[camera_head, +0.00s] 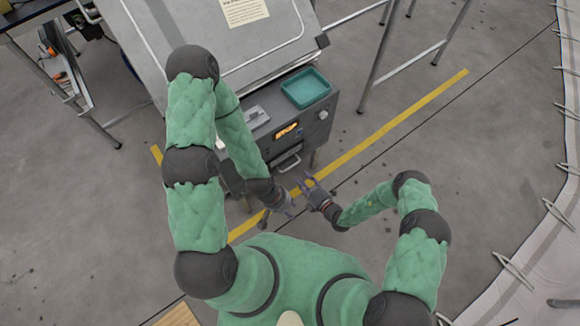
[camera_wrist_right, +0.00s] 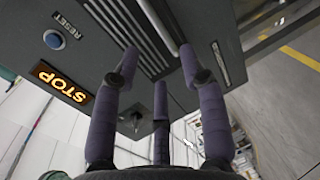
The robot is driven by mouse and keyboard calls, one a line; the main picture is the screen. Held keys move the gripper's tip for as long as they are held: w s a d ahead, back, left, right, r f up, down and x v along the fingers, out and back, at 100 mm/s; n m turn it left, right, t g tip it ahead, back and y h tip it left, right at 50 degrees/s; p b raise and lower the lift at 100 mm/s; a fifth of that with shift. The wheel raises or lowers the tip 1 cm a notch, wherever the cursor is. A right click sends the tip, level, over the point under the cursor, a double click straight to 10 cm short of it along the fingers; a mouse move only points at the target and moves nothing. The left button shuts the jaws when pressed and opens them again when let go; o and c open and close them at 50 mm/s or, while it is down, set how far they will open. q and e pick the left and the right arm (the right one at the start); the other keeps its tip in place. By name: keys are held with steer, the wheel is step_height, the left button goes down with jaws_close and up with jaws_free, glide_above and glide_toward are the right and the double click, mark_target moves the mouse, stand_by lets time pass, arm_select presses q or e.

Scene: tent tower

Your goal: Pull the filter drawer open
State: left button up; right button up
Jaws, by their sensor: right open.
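The filter drawer seems to be the slotted part of the dark grey machine's front, with a pale bar handle (camera_head: 288,163) low on it in the head view. In the right wrist view the metal handle bar (camera_wrist_right: 159,27) runs past the fingertips, beside dark slots. My right gripper (camera_head: 308,184) is open, just in front of and below the handle; in the wrist view its purple fingers (camera_wrist_right: 158,62) are spread towards the bar. I cannot tell whether they touch it. My left gripper (camera_head: 289,205) hangs just left of and below the right one; its fingers are too small to judge.
A teal tray (camera_head: 306,88) sits on top, beside a large grey panel (camera_head: 220,45). A yellow floor line (camera_head: 400,118) passes below. Floor to the right is open.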

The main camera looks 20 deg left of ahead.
mark_target(290, 167)
steer(key=shift+b+x, duration=1.55)
steer(key=shift+x, duration=3.35)
steer(key=shift+s, duration=0.1)
jaws_close()
